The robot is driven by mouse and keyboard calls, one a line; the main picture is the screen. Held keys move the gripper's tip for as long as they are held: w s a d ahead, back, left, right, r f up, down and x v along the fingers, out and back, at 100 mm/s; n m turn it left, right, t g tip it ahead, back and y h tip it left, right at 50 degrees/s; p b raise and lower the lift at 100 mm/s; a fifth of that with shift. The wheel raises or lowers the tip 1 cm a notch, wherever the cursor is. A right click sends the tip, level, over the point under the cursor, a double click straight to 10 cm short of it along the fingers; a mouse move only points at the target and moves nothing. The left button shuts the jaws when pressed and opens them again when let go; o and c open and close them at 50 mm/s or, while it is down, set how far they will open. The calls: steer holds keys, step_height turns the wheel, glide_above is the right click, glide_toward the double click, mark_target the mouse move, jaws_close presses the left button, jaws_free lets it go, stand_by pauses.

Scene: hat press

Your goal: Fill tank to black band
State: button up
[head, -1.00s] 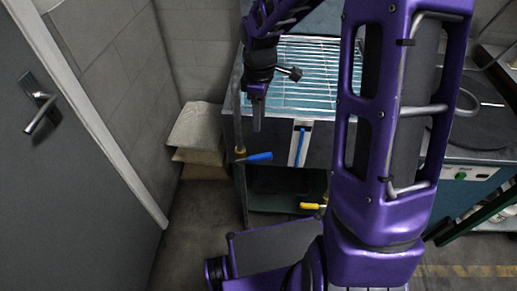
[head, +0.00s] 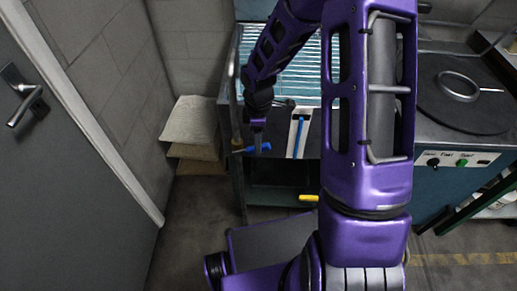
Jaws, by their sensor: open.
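A tank with a wire-rack top (head: 312,75) stands behind my arm. On its front is a white sight gauge (head: 305,135) with a blue column (head: 298,138) and a small dark mark near its top; I cannot tell exactly how the level sits against the mark. A yellow handle (head: 308,197) is lower, partly hidden by my arm.
A grey door with a lever handle (head: 24,103) is on the left. Stacked pale sheets (head: 190,125) lie by the wall, left of the tank. At right is a machine with a round dark plate and a metal ring (head: 458,86), with knobs in front. The floor at front left is clear.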

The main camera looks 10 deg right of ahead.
mark_target(251, 150)
steer(key=shift+f+b, duration=0.3)
steer(key=shift+f, duration=1.4)
jaws_close()
